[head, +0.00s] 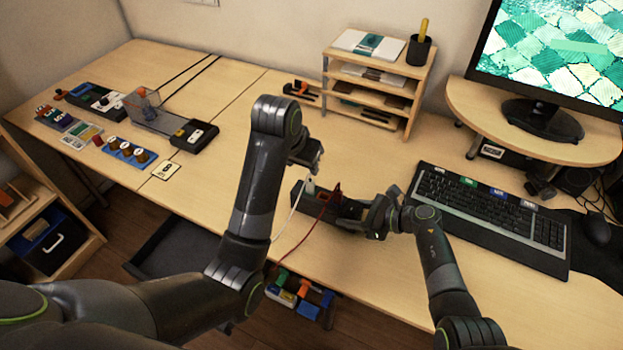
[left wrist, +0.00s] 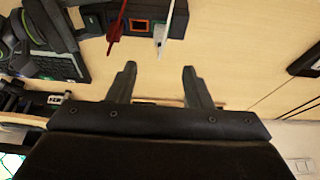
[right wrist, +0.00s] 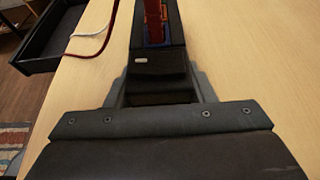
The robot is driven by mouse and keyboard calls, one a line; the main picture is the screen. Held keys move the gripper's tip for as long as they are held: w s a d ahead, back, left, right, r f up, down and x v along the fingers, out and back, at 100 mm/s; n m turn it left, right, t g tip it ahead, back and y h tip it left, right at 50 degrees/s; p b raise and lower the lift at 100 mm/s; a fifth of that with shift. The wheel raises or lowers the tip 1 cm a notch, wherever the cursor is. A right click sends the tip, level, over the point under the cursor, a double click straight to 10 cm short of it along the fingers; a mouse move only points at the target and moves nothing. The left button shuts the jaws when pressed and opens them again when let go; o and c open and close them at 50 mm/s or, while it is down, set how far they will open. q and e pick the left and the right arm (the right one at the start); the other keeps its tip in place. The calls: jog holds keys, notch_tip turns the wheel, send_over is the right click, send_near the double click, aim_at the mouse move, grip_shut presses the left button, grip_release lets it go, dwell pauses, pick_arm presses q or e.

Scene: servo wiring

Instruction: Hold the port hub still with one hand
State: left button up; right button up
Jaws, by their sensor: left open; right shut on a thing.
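The port hub (head: 349,210) is a long black box on the table, with its end also in the right wrist view (right wrist: 160,68). A red plug (right wrist: 153,22) with a red cable stands upright in it, by a blue-rimmed port. A white plug (left wrist: 161,38) with a white cable is at the hub in the left wrist view, near an orange-rimmed port (left wrist: 138,27); I cannot tell how deep it sits. My right gripper (head: 378,217) is shut on the hub's right end. My left gripper (head: 310,165) is open and empty, beside and above the hub's other end.
A keyboard (head: 480,215) lies right of the hub, with a monitor stand (head: 545,130) behind it. A wooden shelf (head: 375,90) stands at the back. Trays and small parts (head: 125,150) fill the left table. An open drawer (head: 175,250) juts from the front edge.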

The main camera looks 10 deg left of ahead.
aim_at(310, 181)
pick_arm(q)
jog(key=x, duration=1.1)
jog(key=shift+w+f, duration=0.15)
jog(key=shift+f, duration=0.2)
grip_shut()
jog(key=shift+r, duration=1.65)
jog(key=shift+r, duration=1.85)
